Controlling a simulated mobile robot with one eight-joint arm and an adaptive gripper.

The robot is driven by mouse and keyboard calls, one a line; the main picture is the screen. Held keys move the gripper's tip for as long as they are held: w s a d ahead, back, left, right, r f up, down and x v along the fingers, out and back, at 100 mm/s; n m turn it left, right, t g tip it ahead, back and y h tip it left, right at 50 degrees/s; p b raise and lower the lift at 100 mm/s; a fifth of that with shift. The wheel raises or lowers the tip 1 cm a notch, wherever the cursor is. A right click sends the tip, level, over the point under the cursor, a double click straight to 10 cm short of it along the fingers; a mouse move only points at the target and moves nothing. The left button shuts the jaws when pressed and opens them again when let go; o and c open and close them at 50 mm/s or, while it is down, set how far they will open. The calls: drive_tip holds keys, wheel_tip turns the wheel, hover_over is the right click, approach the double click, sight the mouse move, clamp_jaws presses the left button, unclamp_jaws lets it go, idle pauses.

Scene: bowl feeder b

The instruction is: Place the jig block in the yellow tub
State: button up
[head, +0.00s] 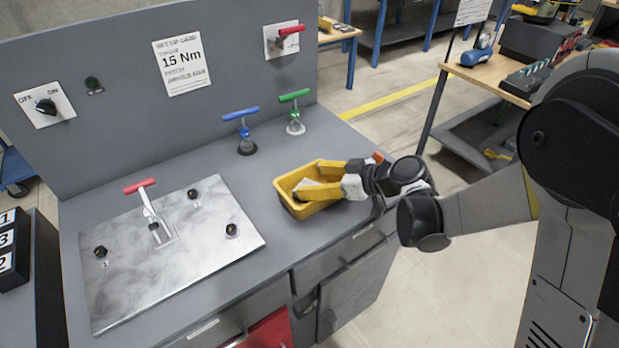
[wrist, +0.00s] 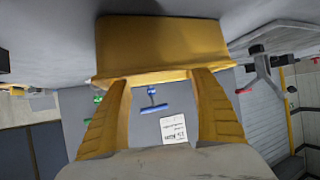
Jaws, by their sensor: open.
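The yellow tub (head: 287,197) stands on the grey bench near its right front edge; its yellow wall (wrist: 160,45) also fills the upper middle of the wrist view. My gripper (head: 311,179) reaches in from the right, its two yellow fingers apart over the tub. The wrist view shows the spread fingers (wrist: 160,84) with no object between them. A small pale grey piece (head: 304,184) shows inside the tub by the fingers, partly hidden; it may be the jig block. I cannot tell whether it touches a finger.
A metal plate (head: 190,262) with a red-handled clamp (head: 145,203) and several black knobs lies left of the tub. A blue-handled clamp (head: 243,130) and a green-handled clamp (head: 295,112) stand behind it. An upright grey panel (head: 120,130) backs the bench.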

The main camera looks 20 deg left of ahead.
drive_tip(key=p+v, duration=0.2)
drive_tip(key=v, duration=0.8)
drive_tip(key=shift+d, duration=0.2)
drive_tip(key=shift+r, duration=0.1)
drive_tip(key=s+d+r+m+t+h, duration=0.1)
drive_tip(key=s+d+r+m+h, duration=0.2)
drive_tip(key=d, duration=0.9)
drive_tip(key=s+d+r+m+t+h, duration=0.2)
drive_tip(key=s+d+r+m+h, duration=0.2)
drive_tip(key=s+d+m+h, duration=0.4)
drive_tip(key=s+d+m, duration=0.3)
drive_tip(key=s+d, duration=0.1)
drive_tip(key=s, duration=0.2)
drive_tip(key=shift+d+h, duration=0.2)
drive_tip(key=shift+h, duration=0.1)
drive_tip(key=shift+w, duration=0.1)
